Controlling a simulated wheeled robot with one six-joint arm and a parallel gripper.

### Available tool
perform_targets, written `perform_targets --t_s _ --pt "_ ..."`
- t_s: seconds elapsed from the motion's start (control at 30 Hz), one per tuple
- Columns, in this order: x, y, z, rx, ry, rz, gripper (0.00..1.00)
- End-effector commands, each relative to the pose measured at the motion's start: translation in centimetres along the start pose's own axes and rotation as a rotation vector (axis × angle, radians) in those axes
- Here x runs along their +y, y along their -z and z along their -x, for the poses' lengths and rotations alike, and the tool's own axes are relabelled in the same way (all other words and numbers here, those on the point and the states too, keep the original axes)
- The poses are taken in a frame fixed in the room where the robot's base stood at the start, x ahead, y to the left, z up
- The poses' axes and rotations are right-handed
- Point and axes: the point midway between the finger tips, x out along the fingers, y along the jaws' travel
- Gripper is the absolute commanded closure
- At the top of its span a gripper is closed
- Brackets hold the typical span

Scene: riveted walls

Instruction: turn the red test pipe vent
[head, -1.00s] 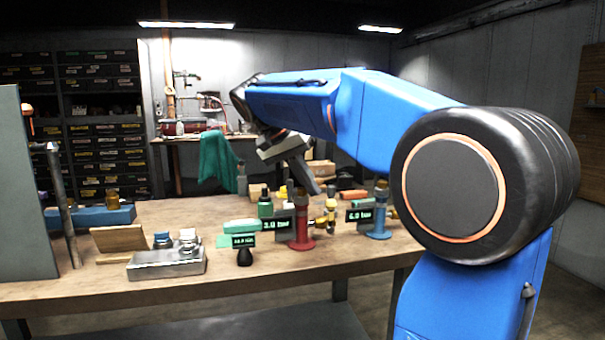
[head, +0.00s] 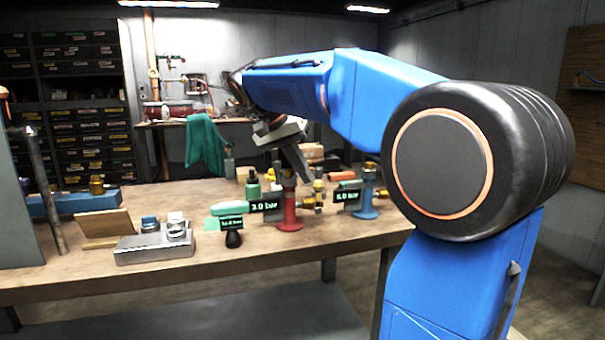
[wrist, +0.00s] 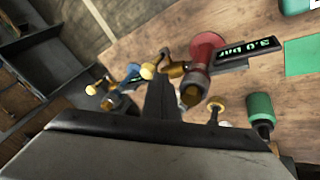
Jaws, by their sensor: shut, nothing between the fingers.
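The red test pipe (head: 290,208) stands upright on the workbench, with a 3.0 bar display (head: 264,205) at its left. My gripper (head: 303,173) is shut and empty, pointing down just above the pipe's top, slightly to its right. In the wrist view the red pipe (wrist: 197,78) is right of my dark fingers (wrist: 160,102). Its top brass fitting (wrist: 190,96) is close to them; I cannot tell whether they touch. A brass side fitting (wrist: 172,67) with a yellow knob (wrist: 147,71) lies beyond the fingertips. My fingers partly hide the fittings.
A metal block (head: 154,250) lies farther left. The bench's front strip is clear.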

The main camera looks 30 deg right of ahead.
Motion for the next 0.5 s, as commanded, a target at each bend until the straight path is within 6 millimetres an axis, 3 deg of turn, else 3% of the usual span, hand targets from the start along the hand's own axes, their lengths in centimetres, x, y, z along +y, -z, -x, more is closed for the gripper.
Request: perform_targets --t_s 0.5 --pt "0.93 0.71 -0.26 -0.058 0.075 -0.009 1.00"
